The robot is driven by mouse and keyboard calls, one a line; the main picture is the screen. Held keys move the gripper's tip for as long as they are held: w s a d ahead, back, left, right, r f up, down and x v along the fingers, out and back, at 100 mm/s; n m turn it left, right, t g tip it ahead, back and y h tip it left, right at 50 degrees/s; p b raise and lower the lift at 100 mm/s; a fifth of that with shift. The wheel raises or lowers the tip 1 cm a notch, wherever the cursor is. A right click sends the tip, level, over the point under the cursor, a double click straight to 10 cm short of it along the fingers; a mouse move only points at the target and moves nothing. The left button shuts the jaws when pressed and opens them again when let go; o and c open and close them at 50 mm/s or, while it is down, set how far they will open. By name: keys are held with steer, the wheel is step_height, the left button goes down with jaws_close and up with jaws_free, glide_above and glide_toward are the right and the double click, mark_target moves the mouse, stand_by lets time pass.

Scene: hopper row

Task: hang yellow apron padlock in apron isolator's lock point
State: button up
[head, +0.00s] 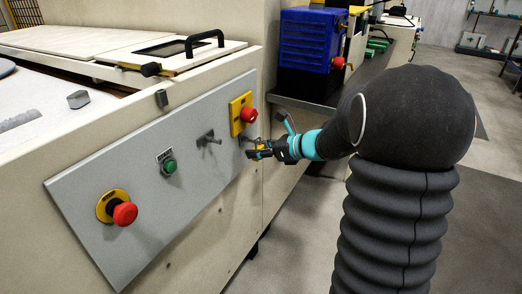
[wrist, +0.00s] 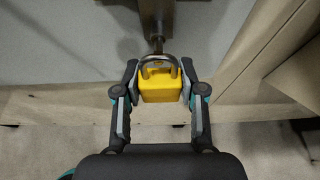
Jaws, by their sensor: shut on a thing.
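My gripper (wrist: 160,88) is shut on the yellow padlock (wrist: 159,90), one finger on each side of its body. The padlock's metal shackle (wrist: 160,58) points toward the panel and meets the tip of a grey metal stem (wrist: 157,40). I cannot tell whether the shackle is around the stem or only in front of it. In the head view my gripper (head: 262,151) is at the panel's right end, below a red knob (head: 249,115) on a yellow plate (head: 236,103). The padlock is small there and mostly hidden by the fingers. No isolator label is readable.
The grey panel (head: 150,215) also carries a metal fitting (head: 208,138), a green button (head: 170,166) and a red mushroom button (head: 125,213). A blue machine (head: 305,42) stands behind on a dark bench (head: 300,103). Open floor (head: 310,225) lies right of the cream housing.

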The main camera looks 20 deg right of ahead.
steer(key=shift+w+a, duration=0.75)
steer(key=shift+a, duration=0.05)
steer(key=shift+f, duration=0.2)
steer(key=shift+f+b, duration=0.2)
steer(key=shift+b, duration=0.1)
stand_by(0.6)
steer(key=o, duration=1.2)
steer(key=shift+o, duration=0.2)
steer(key=shift+d, duration=0.1)
steer(key=v, duration=1.2)
steer(key=shift+r, duration=0.1)
